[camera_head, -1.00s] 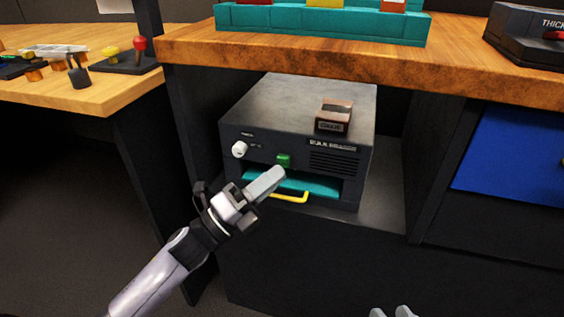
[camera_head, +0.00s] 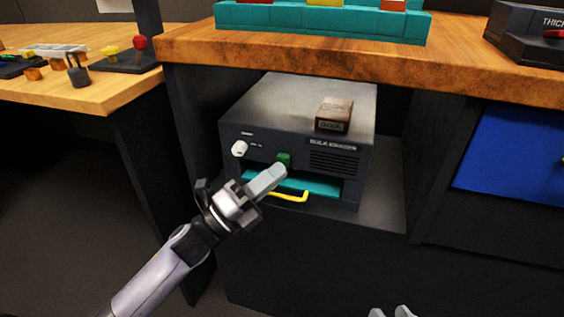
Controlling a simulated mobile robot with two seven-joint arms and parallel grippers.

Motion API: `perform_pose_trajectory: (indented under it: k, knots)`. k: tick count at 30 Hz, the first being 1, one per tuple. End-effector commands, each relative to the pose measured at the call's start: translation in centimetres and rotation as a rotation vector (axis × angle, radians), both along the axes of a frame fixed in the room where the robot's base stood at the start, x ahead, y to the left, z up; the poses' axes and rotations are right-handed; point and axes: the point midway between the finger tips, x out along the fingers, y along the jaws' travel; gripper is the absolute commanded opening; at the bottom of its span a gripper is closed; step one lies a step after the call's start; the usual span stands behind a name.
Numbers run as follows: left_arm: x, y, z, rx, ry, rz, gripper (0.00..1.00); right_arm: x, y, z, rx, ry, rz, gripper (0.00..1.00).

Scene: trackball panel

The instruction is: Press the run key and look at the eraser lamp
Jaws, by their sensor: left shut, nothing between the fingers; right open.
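The bulk eraser (camera_head: 260,108) is a dark grey box in the open bay under the wooden counter. Its green run key (camera_head: 284,159) is on the front face, above a teal drawer (camera_head: 312,184) with a yellow handle (camera_head: 289,196). A white knob (camera_head: 239,149) is to the left of the key. A small brown block with a label, perhaps the lamp (camera_head: 334,115), sits on top near the front edge and looks dark. My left gripper (camera_head: 276,174) is shut and empty, its tips just below the green key; contact cannot be told. My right gripper (camera_head: 392,312) barely shows at the bottom edge.
The wooden counter (camera_head: 330,64) overhangs the eraser and carries a teal rack (camera_head: 330,25). A blue panel (camera_head: 510,160) is to the right. A side table (camera_head: 70,95) at left holds a red-knobbed joystick (camera_head: 139,43) and small parts.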

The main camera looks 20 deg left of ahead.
Motion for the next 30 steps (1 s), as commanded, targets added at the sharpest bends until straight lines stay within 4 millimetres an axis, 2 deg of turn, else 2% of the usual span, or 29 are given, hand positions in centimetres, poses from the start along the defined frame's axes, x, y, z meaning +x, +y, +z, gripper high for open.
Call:
perform_pose_trajectory:
  k: [30]
  knots:
    - [0.91,-0.05,-0.04,0.000,0.000,0.000,0.00,0.02,-0.02,-0.31,0.000,-0.001,0.000,0.43]
